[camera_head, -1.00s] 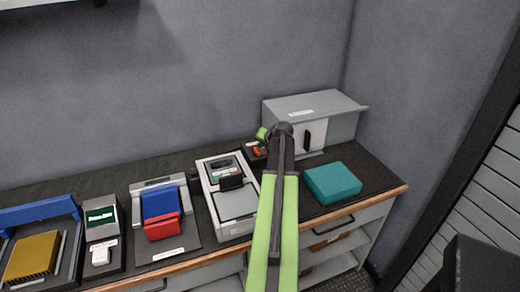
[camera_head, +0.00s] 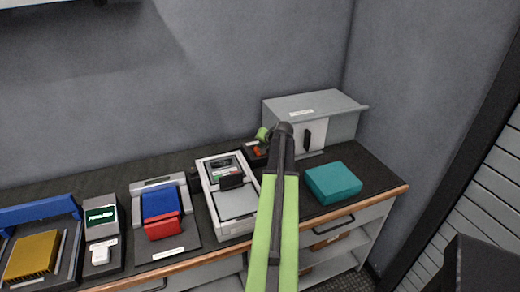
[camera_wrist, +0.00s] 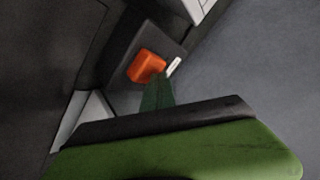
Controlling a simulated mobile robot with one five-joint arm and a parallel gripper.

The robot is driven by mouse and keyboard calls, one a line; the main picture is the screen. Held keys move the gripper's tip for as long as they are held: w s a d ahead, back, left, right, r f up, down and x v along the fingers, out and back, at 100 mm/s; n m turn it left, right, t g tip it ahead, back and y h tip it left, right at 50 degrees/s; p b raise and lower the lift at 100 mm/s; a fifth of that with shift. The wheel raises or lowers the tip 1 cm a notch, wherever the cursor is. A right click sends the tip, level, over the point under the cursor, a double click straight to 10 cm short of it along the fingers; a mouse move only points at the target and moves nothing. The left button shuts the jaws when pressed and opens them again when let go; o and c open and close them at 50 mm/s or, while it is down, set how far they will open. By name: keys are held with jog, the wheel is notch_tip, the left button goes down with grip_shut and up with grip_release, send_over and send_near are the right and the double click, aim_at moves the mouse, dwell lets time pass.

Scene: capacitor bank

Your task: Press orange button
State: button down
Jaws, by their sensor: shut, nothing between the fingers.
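The orange button (camera_wrist: 147,66) is a small block on a dark box (camera_wrist: 118,45), with a white label beside it in the wrist view. In the head view the orange button (camera_head: 258,151) shows on a small black box between the grey device and the cabinet, partly hidden by my arm. My gripper (camera_head: 263,135) is green and at the end of my arm, by that box. In the wrist view my gripper's dark green tip (camera_wrist: 158,92) appears just below the button. It looks shut and empty. I cannot tell whether the tip touches the button.
A grey cabinet (camera_head: 328,106) stands right of the box and a teal block (camera_head: 333,182) lies in front of it. A grey device with a black handle (camera_head: 235,204) stands to the left. Further left are a blue and red unit (camera_head: 161,211) and a gold finned block (camera_head: 33,256).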

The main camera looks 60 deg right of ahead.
jog(key=shift+f, duration=0.35)
dwell(0.3)
jog(key=shift+r+p, duration=0.3)
jog(key=shift+r, duration=0.15)
notch_tip(320, 180, up, 6)
jog(key=p, duration=0.6)
jog(key=shift+r, duration=0.15)
